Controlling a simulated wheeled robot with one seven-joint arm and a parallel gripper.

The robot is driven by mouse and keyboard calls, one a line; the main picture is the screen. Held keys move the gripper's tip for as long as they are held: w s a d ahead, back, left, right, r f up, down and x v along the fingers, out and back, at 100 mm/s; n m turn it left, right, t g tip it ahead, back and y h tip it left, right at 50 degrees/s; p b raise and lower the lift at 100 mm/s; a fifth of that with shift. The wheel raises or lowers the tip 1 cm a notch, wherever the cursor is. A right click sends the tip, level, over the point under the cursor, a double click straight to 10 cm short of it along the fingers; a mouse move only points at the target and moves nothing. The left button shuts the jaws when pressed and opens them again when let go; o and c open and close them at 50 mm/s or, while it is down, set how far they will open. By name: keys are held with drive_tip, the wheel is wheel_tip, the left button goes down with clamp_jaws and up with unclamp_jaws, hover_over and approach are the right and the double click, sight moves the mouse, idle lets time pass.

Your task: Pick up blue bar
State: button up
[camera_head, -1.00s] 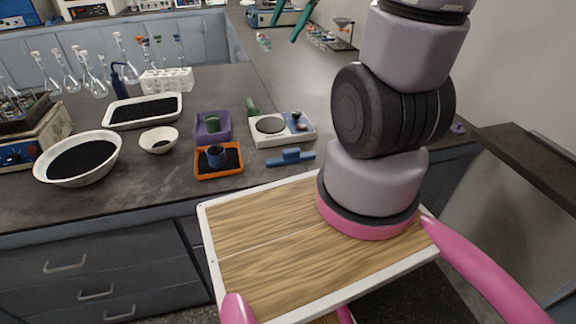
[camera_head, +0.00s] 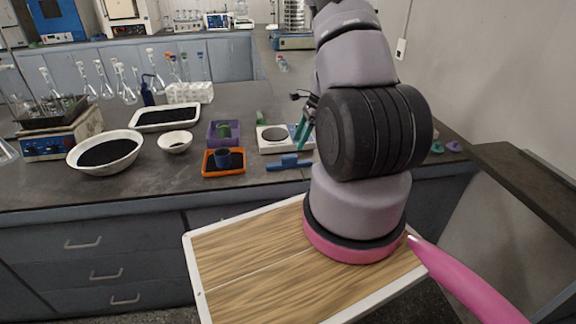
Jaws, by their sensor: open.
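The blue bar (camera_head: 289,162) lies flat on the dark counter, just in front of the white scale (camera_head: 273,149) and right of the orange tray. It has a raised block at its middle. My gripper (camera_head: 303,131) shows its teal fingers over the right part of the scale, above and a little right of the bar. The fingers are open and apart from the bar, with nothing seen between them. My arm hides the counter to the right of the gripper.
An orange tray (camera_head: 211,172) with a blue cup and a purple tray (camera_head: 212,139) stand left of the bar. Farther left are a small white bowl (camera_head: 174,147), a large bowl (camera_head: 133,138) and a white tray (camera_head: 143,125). The counter's front edge is close to the bar.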

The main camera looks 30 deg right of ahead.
sight(290, 156)
drive_tip(key=x, duration=0.8)
drive_tip(key=shift+w+a+r, duration=0.1)
drive_tip(key=shift+a, duration=0.15)
clamp_jaws()
